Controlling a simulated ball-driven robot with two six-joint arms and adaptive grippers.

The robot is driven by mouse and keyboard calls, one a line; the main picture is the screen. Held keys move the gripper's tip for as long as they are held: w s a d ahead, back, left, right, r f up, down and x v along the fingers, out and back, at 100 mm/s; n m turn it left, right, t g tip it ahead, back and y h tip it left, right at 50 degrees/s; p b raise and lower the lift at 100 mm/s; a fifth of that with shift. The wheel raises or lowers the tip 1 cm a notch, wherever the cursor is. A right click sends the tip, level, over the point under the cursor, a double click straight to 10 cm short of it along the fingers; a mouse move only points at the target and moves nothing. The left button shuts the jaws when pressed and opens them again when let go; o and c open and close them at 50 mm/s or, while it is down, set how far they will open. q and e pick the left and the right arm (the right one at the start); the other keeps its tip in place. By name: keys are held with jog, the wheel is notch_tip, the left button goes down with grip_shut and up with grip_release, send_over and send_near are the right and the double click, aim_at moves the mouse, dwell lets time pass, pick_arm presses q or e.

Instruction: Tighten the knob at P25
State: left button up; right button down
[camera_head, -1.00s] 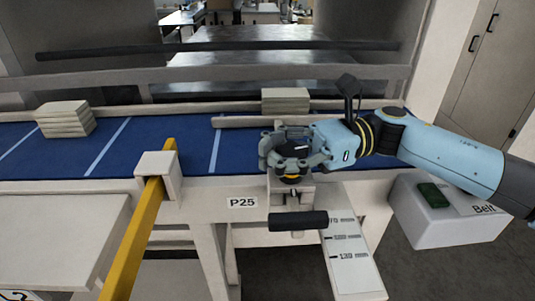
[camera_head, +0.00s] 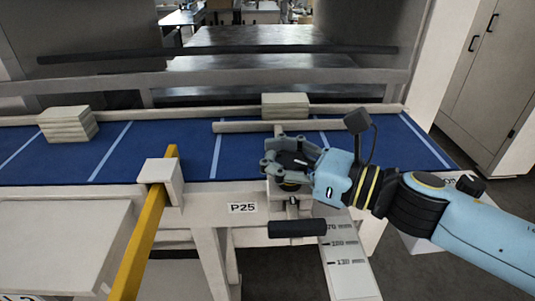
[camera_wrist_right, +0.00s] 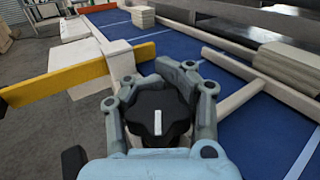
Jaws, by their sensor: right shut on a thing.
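The black lobed knob (camera_wrist_right: 158,112) with a white pointer line sits between the fingers of my right gripper in the right wrist view. My right gripper (camera_head: 288,163) is shut around it, above the bracket by the P25 label (camera_head: 242,208) in the head view. There the fingers hide most of the knob. My left gripper is not in view.
A black handle (camera_head: 297,228) and a scale plate (camera_head: 345,262) sit below the bracket. A yellow bar (camera_head: 145,235) slants at the left. The blue belt (camera_head: 175,155) carries stacks of flat pieces (camera_head: 68,125), with a pale guide rail (camera_head: 240,127) over it.

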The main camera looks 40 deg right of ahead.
aim_at(306, 167)
jog(key=shift+w+d+r+m+t+h, duration=0.15)
jog(key=shift+m+t+h, duration=0.1)
jog(key=shift+m+h, duration=0.3)
jog(key=shift+r+m+t+h, duration=0.1)
jog(key=shift+m+t+h, duration=0.2)
jog(key=shift+h, duration=0.45)
jog(key=c, duration=1.4)
grip_release()
jog(key=shift+s+d, duration=0.1)
jog(key=shift+s, duration=0.2)
jog(key=o, duration=0.6)
jog(key=shift+w+f, duration=0.1)
jog(key=shift+w, duration=0.05)
jog(key=shift+c, duration=0.2)
jog(key=shift+v, duration=3.8)
